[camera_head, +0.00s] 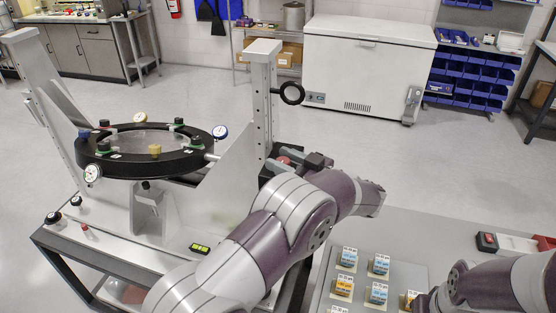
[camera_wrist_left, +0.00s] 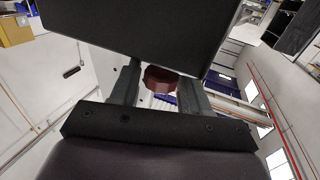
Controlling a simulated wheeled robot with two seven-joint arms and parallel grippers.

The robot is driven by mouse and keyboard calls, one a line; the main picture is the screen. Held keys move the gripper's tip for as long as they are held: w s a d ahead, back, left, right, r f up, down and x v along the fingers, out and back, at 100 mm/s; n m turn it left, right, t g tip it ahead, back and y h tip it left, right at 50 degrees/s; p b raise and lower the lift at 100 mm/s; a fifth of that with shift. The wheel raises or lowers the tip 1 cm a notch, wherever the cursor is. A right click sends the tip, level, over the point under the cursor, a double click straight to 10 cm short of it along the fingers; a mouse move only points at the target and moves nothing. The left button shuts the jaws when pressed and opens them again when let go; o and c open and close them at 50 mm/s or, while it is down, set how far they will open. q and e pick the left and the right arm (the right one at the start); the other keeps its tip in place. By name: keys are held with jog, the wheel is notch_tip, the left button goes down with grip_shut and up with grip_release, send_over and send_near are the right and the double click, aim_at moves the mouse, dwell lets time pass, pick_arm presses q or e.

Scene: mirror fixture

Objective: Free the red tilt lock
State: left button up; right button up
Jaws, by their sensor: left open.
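The red tilt lock, a dark red knob (camera_wrist_left: 160,78), shows between the two fingers of my left gripper (camera_wrist_left: 159,84) in the left wrist view. The fingers stand apart, one on each side of the knob; I cannot tell whether either touches it. A large black block hides the area above the knob. In the head view the knob (camera_head: 283,160) shows at the right post of the mirror fixture (camera_head: 262,95), with my left gripper (camera_head: 296,160) close to it, partly hidden by dark parts. The round mirror in its black ring (camera_head: 120,165) sits between the posts. My right gripper is not seen.
Dial gauges (camera_head: 92,173) stand around the mirror ring. A grey table (camera_head: 405,235) at the lower right carries small boxes (camera_head: 376,293) and a red-and-black item (camera_head: 487,241). My right arm crosses the lower right corner.

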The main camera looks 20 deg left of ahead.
pick_arm(q)
jog(key=b+v, duration=0.3)
jog(key=v, duration=0.8)
